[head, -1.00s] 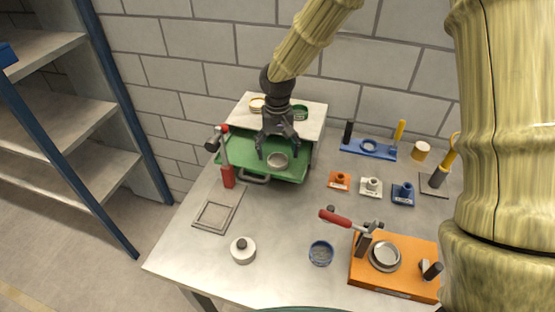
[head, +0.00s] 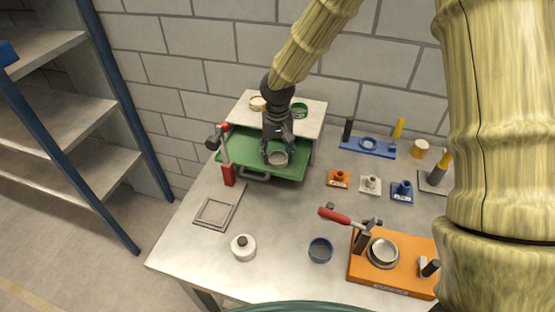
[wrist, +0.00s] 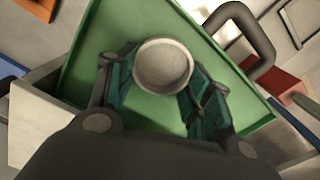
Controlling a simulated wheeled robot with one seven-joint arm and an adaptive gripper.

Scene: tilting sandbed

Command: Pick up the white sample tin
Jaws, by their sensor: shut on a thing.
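The white sample tin (head: 278,158) is a small round pale tin with an open top, over the green tray (head: 237,157). In the wrist view the tin (wrist: 164,66) sits between the fingers of my gripper (wrist: 160,85), with a finger against each side. My gripper also shows in the head view (head: 277,149), reaching down to the tin. It is shut on the tin. I cannot tell whether the tin touches the tray floor. The tray (wrist: 85,85) has a dark handle (wrist: 245,30).
A red-handled clamp (head: 228,172) stands at the tray's left. A white shelf (head: 318,118) is behind. The middle of the table is clear.

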